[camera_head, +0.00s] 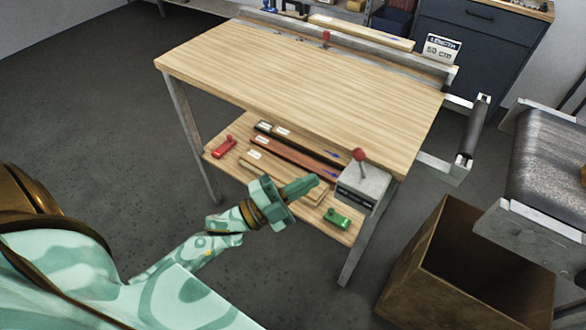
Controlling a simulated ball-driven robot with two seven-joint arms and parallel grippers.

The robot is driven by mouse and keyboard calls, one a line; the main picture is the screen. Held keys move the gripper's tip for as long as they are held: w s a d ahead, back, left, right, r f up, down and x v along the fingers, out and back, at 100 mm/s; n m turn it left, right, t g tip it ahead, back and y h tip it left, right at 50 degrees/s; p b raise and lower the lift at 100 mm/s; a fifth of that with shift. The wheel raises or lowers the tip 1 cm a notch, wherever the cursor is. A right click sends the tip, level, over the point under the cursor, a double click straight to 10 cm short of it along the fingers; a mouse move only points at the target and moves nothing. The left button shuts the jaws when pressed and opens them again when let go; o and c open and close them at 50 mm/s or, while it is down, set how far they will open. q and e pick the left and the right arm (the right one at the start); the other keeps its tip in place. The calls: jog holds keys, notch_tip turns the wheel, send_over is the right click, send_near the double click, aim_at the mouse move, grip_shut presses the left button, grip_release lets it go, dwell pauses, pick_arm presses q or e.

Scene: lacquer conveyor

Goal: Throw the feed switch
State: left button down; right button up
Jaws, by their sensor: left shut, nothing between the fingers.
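The feed switch is a grey box (362,190) fixed at the front right corner of the wooden table, with a lever ending in a red ball knob (359,155) that stands up from its top. My left gripper (314,181) is shut and empty. It shows to the left of the switch box, pointing right towards it, with a visible gap in the picture between the fingertips and the box. My right gripper is not in view.
The wooden table (300,75) has a clear top and a lower shelf with several wooden strips, a red tool (224,147) and a green tool (337,219). An open brown box (420,280) stands on the floor at right, beside a conveyor (545,165).

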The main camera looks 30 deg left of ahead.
aim_at(362, 164)
pick_arm(q)
jog(key=x, duration=0.8)
jog(key=shift+w+d, duration=0.1)
jog(key=shift+d, duration=0.05)
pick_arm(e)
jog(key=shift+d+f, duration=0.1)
pick_arm(q)
jog(key=shift+r, duration=0.1)
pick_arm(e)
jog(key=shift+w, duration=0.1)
